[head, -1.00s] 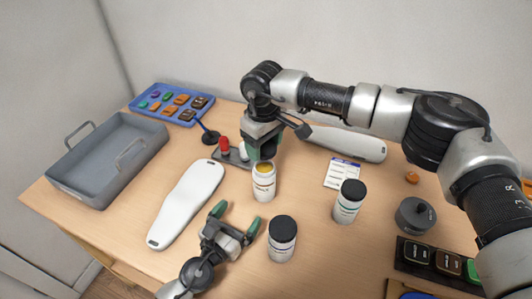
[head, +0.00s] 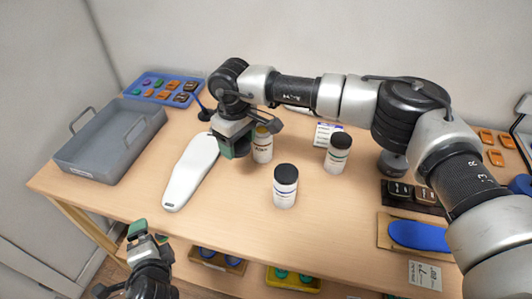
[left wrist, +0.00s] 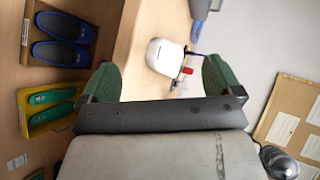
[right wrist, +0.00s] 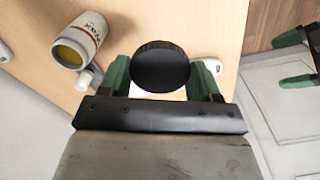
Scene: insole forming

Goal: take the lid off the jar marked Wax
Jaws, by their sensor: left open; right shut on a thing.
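The jar marked Wax (right wrist: 80,42) stands uncapped in the right wrist view, with yellow content in its mouth. In the head view the jar (head: 263,152) is partly hidden by my right gripper (head: 238,150). In the right wrist view my right gripper (right wrist: 160,80) is shut on a round black lid (right wrist: 160,66), held apart from the jar. My left gripper (head: 138,236) is open and empty at the table's front left edge; its spread green fingers (left wrist: 158,80) also show in the left wrist view.
Two more jars with black lids, a near one (head: 285,188) and a right one (head: 338,154), stand on the table. A white foot form (head: 188,175) lies left of the Wax jar. A grey tray (head: 70,163) is at the left. The front left tabletop is clear.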

